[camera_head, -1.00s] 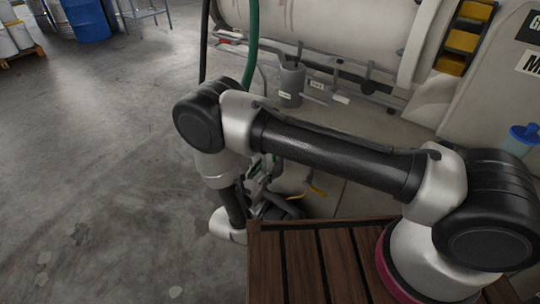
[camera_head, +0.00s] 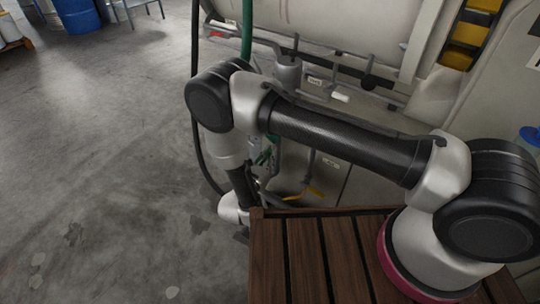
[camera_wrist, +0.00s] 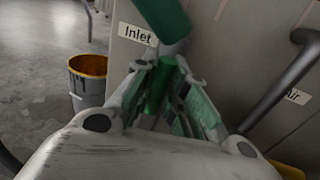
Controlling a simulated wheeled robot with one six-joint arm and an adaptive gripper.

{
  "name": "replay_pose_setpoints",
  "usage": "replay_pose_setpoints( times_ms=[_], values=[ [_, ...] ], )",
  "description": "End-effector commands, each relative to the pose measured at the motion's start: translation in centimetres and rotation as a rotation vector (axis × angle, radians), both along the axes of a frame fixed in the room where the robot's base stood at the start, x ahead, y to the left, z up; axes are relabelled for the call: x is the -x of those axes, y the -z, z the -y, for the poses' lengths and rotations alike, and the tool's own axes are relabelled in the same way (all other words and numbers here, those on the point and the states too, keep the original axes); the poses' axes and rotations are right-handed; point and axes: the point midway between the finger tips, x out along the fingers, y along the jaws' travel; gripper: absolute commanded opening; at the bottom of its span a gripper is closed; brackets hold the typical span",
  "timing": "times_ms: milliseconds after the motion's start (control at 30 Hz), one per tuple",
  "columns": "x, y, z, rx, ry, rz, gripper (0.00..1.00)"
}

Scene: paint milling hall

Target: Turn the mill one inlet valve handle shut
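In the wrist view an "Inlet" label (camera_wrist: 137,34) is on the mill's pale panel, just beyond my fingertips. A green hose end (camera_wrist: 165,15) comes down to a grey fitting above them. A dark green piece, which looks like the inlet valve handle (camera_wrist: 157,90), shows between the two fingers of my gripper (camera_wrist: 167,65). The fingers stand on either side of it, with green on their inner faces. Whether they press on it is not clear. In the head view my forearm and wrist hide most of the gripper and the handle.
A yellow handle (camera_head: 318,193) sits low on the panel, right of my gripper. An "Air" label (camera_wrist: 295,96) and a dark pipe are at right in the wrist view. A grey bin with an orange rim (camera_wrist: 88,66) stands left. Open floor (camera_head: 100,170) lies left.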

Motion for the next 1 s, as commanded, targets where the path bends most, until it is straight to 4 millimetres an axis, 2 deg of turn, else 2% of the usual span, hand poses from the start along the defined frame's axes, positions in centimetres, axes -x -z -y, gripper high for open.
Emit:
replay_pose_setpoints(
  times_ms=[533,1000],
  values=[
    [-0.3,0.0,-0.3,0.057,0.000,-0.045,0.00],
    [-1.6,0.6,-2.2,0.360,-0.002,-0.283,0.00]
  ],
)
